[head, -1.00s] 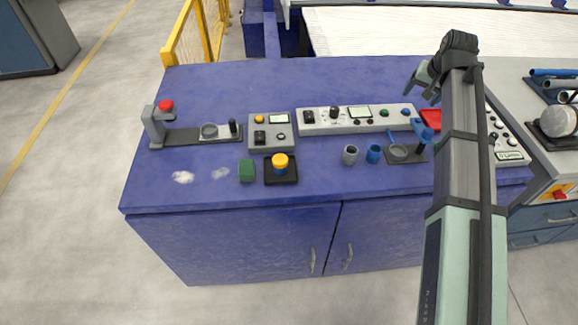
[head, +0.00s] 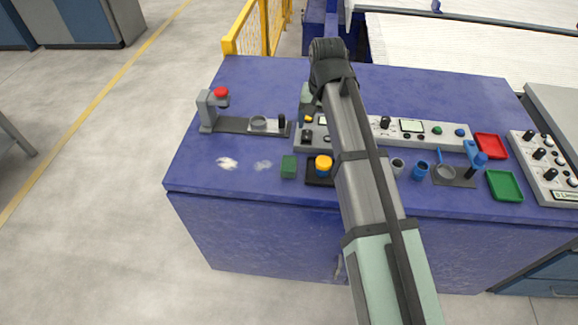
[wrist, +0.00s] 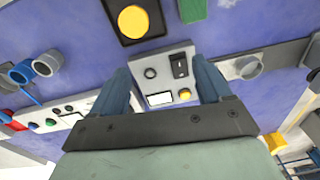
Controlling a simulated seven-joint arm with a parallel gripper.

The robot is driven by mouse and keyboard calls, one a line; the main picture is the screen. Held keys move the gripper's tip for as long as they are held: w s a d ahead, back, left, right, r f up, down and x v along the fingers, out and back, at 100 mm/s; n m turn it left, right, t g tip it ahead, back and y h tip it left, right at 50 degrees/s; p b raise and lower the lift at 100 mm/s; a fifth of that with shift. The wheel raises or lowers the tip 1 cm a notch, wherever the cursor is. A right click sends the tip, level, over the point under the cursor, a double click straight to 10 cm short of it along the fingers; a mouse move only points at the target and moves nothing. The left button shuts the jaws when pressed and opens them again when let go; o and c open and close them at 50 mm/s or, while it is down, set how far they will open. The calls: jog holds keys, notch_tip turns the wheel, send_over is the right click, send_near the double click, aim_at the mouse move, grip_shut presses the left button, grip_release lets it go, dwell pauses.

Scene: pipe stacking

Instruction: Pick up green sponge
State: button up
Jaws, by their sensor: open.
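In the wrist view, the sponge (wrist: 192,10) is at the top edge, partly cut off. My gripper (wrist: 160,82) is open and empty, its two blue fingers apart above a grey control box (wrist: 165,75). The sponge lies beyond the fingertips, apart from them. In the head view, my arm hides part of the gripper and the control box.
A grey stand with a red button (head: 221,92) is at the bench's left. A grey cup (head: 397,166), a blue cup (head: 420,171), a red tray (head: 490,146) and a green tray (head: 504,186) are to the right.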

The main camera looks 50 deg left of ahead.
send_over(289, 164)
jog(key=shift+n+h, duration=0.4)
jog(key=shift+f, duration=7.05)
jog(key=shift+c, duration=0.2)
jog(key=c, duration=1)
jog(key=shift+r, duration=0.1)
notch_tip(289, 164, up, 10)
jog(key=shift+f, duration=0.1)
